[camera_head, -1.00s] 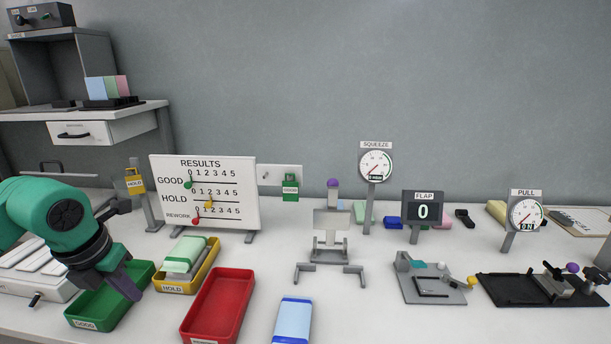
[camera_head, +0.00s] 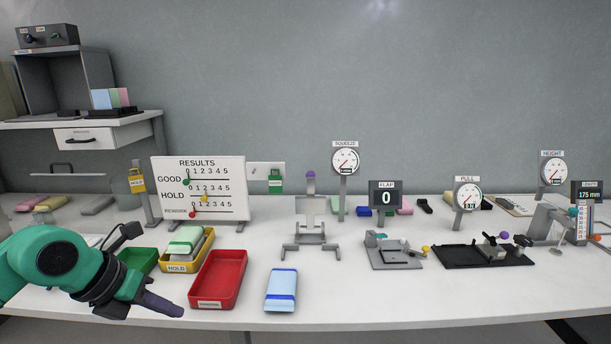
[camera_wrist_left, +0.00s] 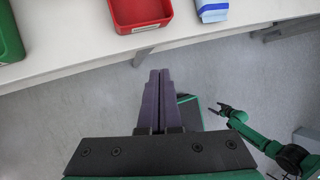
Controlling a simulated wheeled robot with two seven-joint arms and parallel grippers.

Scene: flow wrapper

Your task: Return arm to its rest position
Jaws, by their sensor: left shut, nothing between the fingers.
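My left gripper (camera_head: 165,305) is in front of the table's front edge, at the lower left of the head view. It points right and a little down. In the left wrist view its two purple-grey fingers (camera_wrist_left: 157,95) lie flat against each other with nothing between them. My right arm shows in the left wrist view, with its dark gripper (camera_wrist_left: 221,110) out over the floor. It is too small there to tell whether it is open or shut. The right gripper does not show in the head view.
The green tray (camera_head: 145,258), yellow HOLD tray (camera_head: 174,269) with packs, and red tray (camera_head: 219,278) stand just beyond my left gripper. A blue-and-white pack (camera_head: 281,288) lies near the front edge. The RESULTS board (camera_head: 199,190) and test stands are farther back.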

